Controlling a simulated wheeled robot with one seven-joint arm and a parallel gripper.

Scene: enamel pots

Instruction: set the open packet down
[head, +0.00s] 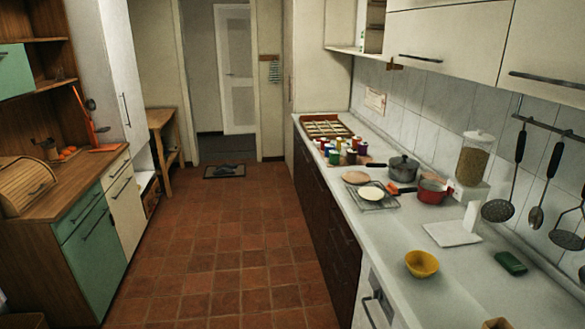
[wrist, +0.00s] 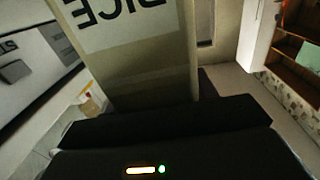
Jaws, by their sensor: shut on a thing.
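The packet (wrist: 150,70) is beige with a white label and dark lettering, upside down in the wrist view, that seems to read RICE. It fills the upper middle of that view. My gripper (wrist: 168,118) shows as a dark shape below it and is shut on the packet. The packet's open end cannot be made out. Neither my gripper nor the packet can be clearly identified in the head view. The white counter (head: 463,272) runs along the right side there.
On the counter are a yellow bowl (head: 422,264), a green packet (head: 510,263), a red pot (head: 432,192), a grey pot (head: 403,169), a grain jar (head: 474,160) and several small jars (head: 335,156). Utensils (head: 500,209) hang above. Bare counter lies around the bowl.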

